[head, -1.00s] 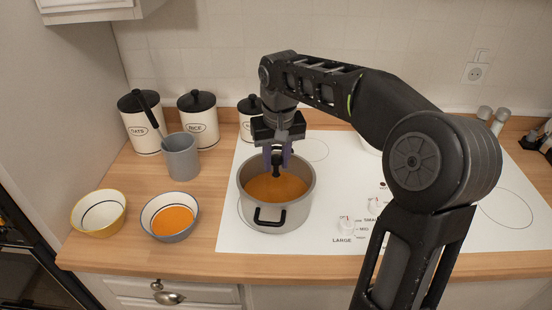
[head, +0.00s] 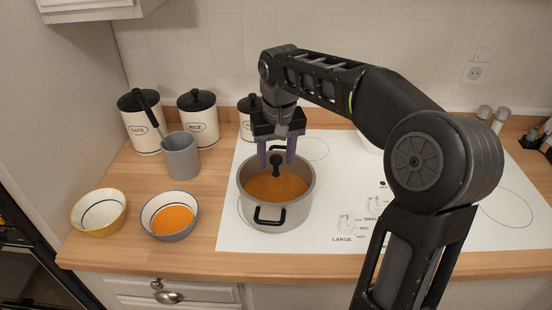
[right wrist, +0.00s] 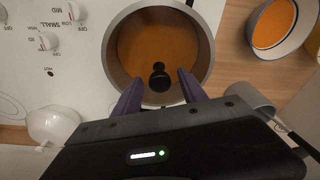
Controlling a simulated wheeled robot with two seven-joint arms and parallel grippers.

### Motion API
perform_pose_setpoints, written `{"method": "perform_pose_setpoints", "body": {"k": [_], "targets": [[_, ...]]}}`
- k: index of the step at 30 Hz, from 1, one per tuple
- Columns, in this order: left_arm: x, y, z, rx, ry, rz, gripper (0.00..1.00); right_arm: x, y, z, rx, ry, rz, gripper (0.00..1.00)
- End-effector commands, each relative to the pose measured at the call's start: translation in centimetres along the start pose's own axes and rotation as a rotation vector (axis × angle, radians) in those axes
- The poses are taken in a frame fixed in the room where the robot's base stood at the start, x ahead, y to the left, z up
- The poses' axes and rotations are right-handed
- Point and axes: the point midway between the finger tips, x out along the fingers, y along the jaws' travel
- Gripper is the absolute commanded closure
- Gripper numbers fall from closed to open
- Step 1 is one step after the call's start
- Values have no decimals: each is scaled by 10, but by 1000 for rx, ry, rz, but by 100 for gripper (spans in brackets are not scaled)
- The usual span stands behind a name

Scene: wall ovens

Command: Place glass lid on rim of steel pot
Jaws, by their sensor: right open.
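The steel pot (head: 289,217) stands on the white cooktop with orange soup in it. The black knob (head: 277,166) of the glass lid shows over the pot's opening, upright. The clear glass is hard to make out, so I cannot tell exactly how its edge meets the pot's rim. My right gripper (head: 276,158) is open above the pot, its purple fingers on either side of the knob with gaps. The right wrist view shows the knob (right wrist: 159,77) between the spread fingers, inside the outline of the pot (right wrist: 122,78). My left gripper is not in view.
A bowl of orange soup (head: 170,233) and a yellow-rimmed bowl (head: 98,227) stand left of the cooktop. A grey cup (head: 182,160) with a utensil and canisters (head: 197,128) stand behind them. A white bowl (right wrist: 50,122) is behind my arm.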

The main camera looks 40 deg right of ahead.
Motion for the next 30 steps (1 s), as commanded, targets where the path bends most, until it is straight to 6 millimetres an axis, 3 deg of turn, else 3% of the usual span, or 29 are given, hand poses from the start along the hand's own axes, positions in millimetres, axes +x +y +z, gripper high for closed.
{"method": "perform_pose_setpoints", "body": {"k": [8, 10, 15, 20, 30], "targets": [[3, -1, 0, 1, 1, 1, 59, -51, 0, -1, 0, 4, -1, 50], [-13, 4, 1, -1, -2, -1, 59, -76, 0, -1, -1, 2, -1, 50], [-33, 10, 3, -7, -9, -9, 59, -103, 0, -1, 0, -1, 0, 50], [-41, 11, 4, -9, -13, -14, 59, -112, 0, 0, 0, -2, 0, 50], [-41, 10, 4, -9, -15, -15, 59, -112, 0, 0, 0, -1, 0, 50]]}}
